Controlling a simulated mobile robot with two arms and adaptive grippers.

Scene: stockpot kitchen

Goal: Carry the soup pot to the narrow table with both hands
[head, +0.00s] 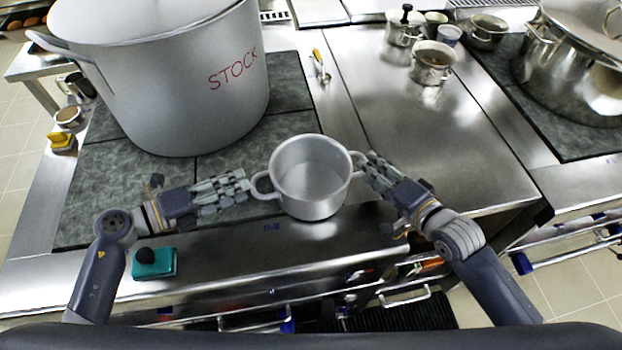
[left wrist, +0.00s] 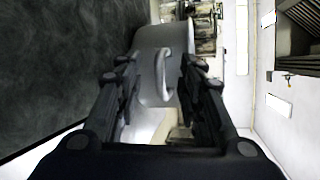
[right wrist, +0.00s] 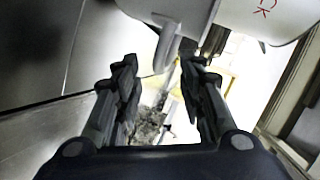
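The soup pot (head: 312,185) is a small, empty-looking silver two-handled pot. It stands upright at the front of the steel stove, in front of the big stockpot. My left gripper (head: 246,186) is at its left handle. In the left wrist view that handle (left wrist: 161,76) shows between the spread fingers. My right gripper (head: 368,166) is at its right handle. In the right wrist view that handle (right wrist: 168,46) lies between the spread fingers, nearer the right one. Both grippers look open. A steel table (head: 40,66) at the upper left may be the narrow table; I cannot tell.
A large pot marked STOCK (head: 180,90) stands on the dark hob behind. A teal block with a black knob (head: 154,262) sits at the front left. Smaller pots (head: 432,62) stand on the steel counter at right, and a big shiny pot (head: 570,75) is beyond.

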